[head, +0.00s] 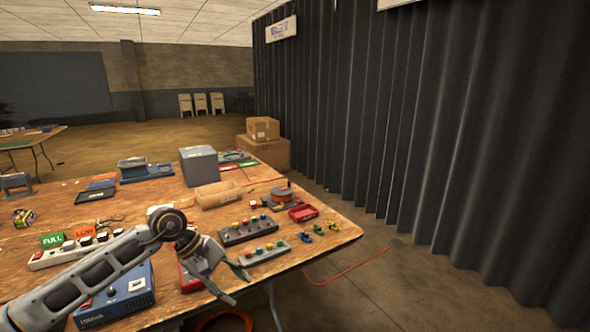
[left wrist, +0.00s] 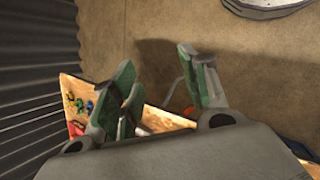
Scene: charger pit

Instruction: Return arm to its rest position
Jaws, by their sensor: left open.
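My left arm comes in from the left in the head view and reaches across the front of the wooden table. My left gripper (head: 238,284) is near the table's front right edge, with its fingers spread and nothing between them. In the left wrist view the gripper (left wrist: 165,90) shows green-padded fingers apart, with floor and a strip of table behind them. My right gripper does not show in either view.
The table (head: 335,235) holds a grey terminal strip (head: 264,253), a dark strip (head: 247,230), a blue box (head: 125,295), a grey box (head: 199,166) and a red tray (head: 302,212). A dark curtain (head: 400,120) hangs at right. An orange cable (head: 350,268) lies on the floor.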

